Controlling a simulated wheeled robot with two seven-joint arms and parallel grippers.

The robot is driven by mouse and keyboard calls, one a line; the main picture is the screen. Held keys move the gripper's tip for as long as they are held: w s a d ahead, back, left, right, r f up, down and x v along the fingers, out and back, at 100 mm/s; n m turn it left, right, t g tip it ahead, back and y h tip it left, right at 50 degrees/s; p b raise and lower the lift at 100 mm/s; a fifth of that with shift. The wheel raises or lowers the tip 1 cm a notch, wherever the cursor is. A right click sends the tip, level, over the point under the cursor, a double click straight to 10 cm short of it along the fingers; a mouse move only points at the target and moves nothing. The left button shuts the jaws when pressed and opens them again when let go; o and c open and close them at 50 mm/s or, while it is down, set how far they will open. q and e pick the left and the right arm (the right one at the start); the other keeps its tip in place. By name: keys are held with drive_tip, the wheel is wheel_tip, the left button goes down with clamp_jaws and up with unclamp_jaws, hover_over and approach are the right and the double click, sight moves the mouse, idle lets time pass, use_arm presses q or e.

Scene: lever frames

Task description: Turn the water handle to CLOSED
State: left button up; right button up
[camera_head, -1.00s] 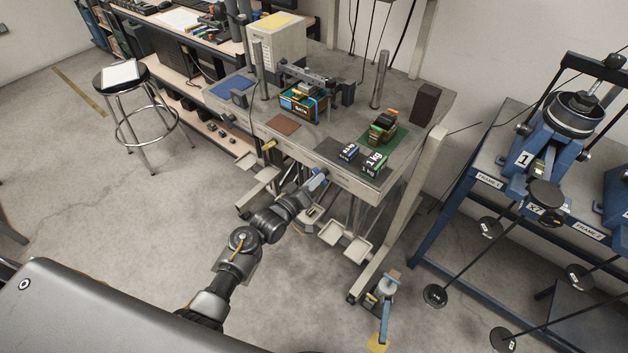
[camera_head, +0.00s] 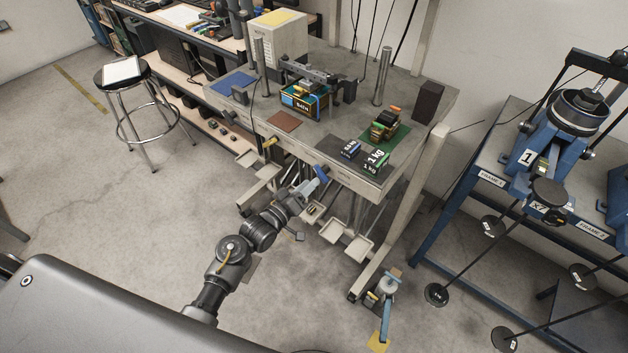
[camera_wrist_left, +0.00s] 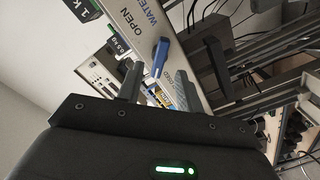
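The water handle is a blue lever on the front edge panel of the bench; in the left wrist view the handle (camera_wrist_left: 160,56) shows beside the printed words "WATER" and "OPEN", with a third, partly hidden label below. In the head view the handle (camera_head: 322,171) is small and close to my left gripper (camera_head: 307,189). In the left wrist view my left gripper (camera_wrist_left: 172,75) is open, with one finger on each side of the blue lever in the picture. I cannot tell whether a finger touches it. My right gripper is not in view.
The bench (camera_head: 330,122) carries 1 kg weights (camera_head: 375,160), boxes and posts. A yellow handle (camera_head: 269,142) sits left on the same front edge. Pale trays (camera_head: 357,249) hang below it. A blue frame table (camera_head: 512,150) stands right.

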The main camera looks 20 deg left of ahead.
use_arm(q)
drive_tip(key=b+v, duration=0.1)
drive_tip(key=v, duration=0.6)
drive_tip(key=shift+d, duration=0.1)
drive_tip(key=s+a+f+m+g+y, duration=0.1)
drive_tip(key=s+f+g+y, duration=0.15)
drive_tip(key=f, duration=0.65)
drive_tip(key=s+a+f+m+g+y, duration=0.15)
drive_tip(key=s+f, duration=0.25)
drive_tip(key=f, duration=0.6)
drive_tip(key=s+a+f+m+g+y, duration=0.1)
drive_tip(key=s+f+m+g, duration=0.15)
drive_tip(key=f, duration=0.65)
drive_tip(key=s+a+f+g, duration=0.1)
drive_tip(key=s+f+g, duration=0.2)
drive_tip(key=s+f, duration=0.3)
drive_tip(key=s+a+f+m+g+y+b, duration=0.1)
drive_tip(key=s+f+g, duration=0.2)
drive_tip(key=s, duration=1.4)
drive_tip(key=s+a+f+m+g, duration=0.1)
drive_tip(key=s+f+g, duration=0.2)
drive_tip(key=s+f, duration=0.7)
drive_tip(key=shift+s+f+y, duration=0.35)
drive_tip(key=shift+s+y, duration=0.05)
drive_tip(key=shift+s, duration=0.6)
